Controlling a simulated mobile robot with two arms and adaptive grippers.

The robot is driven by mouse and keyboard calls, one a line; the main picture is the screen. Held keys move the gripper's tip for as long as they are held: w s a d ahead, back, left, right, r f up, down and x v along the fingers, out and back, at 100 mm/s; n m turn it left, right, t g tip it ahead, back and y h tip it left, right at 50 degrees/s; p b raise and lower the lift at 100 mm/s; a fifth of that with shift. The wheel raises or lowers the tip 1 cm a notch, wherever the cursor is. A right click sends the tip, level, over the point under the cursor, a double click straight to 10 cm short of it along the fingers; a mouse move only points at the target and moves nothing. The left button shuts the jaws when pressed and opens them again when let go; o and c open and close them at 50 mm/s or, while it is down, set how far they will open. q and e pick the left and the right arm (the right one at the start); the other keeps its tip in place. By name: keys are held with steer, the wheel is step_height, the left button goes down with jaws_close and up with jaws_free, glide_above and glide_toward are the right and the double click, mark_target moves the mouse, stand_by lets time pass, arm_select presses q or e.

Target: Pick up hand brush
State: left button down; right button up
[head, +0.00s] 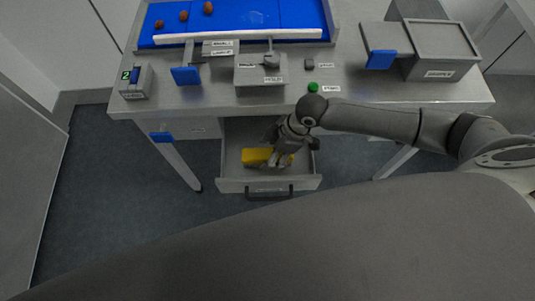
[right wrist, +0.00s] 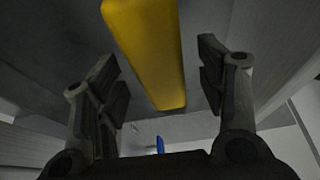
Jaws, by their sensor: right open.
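The hand brush shows as a yellow block (head: 256,156) lying in the open drawer (head: 232,184) under the table. My right gripper (head: 277,160) reaches down into the drawer at the yellow part and hides some of it. In the right wrist view the yellow part (right wrist: 148,50) runs between the two open fingers (right wrist: 160,85), with a gap on each side. The brush's bristles cannot be made out. My left gripper is not in view.
The metal table (head: 220,98) stands above the drawer. It carries a blue conveyor (head: 275,14) with several brown dates, small labelled bins, a green button (head: 313,87) and a grey box (head: 438,65) at right. The drawer front has a dark handle (head: 270,194).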

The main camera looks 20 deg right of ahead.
steer(key=shift+x, duration=1.05)
steer(key=shift+w+a+f, duration=0.1)
steer(key=shift+f, duration=0.15)
steer(key=shift+c, duration=0.3)
steer(key=c, duration=1.1)
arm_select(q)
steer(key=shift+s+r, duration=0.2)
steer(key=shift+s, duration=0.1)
